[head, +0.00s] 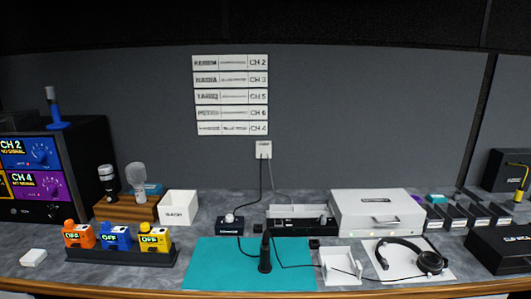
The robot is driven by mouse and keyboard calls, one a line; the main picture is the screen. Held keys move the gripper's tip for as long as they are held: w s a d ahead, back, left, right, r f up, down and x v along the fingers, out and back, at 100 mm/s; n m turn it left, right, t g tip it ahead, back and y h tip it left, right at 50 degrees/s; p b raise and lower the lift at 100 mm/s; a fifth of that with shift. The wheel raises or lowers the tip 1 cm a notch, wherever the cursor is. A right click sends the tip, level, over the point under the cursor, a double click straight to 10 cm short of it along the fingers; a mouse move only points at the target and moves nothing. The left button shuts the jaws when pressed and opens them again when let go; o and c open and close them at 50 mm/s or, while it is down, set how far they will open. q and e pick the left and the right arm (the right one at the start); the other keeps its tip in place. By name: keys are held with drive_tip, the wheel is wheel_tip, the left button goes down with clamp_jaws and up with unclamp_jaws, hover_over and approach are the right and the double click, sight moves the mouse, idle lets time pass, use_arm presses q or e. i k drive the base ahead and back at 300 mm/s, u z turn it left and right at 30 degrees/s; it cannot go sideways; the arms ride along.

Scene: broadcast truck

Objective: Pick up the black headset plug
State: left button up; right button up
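A black headset (428,262) lies on a white sheet at the front right of the counter. A thin black cable runs left from its area, past a white tray, to the teal mat. A dark upright piece (264,254) with a wider lower part is on the mat, beside the cable's left end. It may be the headset plug, but it is too small to tell for sure. Neither of my grippers is in the head view.
The teal mat (215,265) is otherwise largely bare. Behind it are a small black box (230,226) with a knob and a black divided tray (290,225). The white tray (340,266) is to its right; colored packs (116,239) stand in a black holder to its left.

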sight(267, 235)
drive_tip(key=u, duration=3.5)
drive_tip(key=k, duration=1.4)
drive_tip(key=z, duration=1.05)
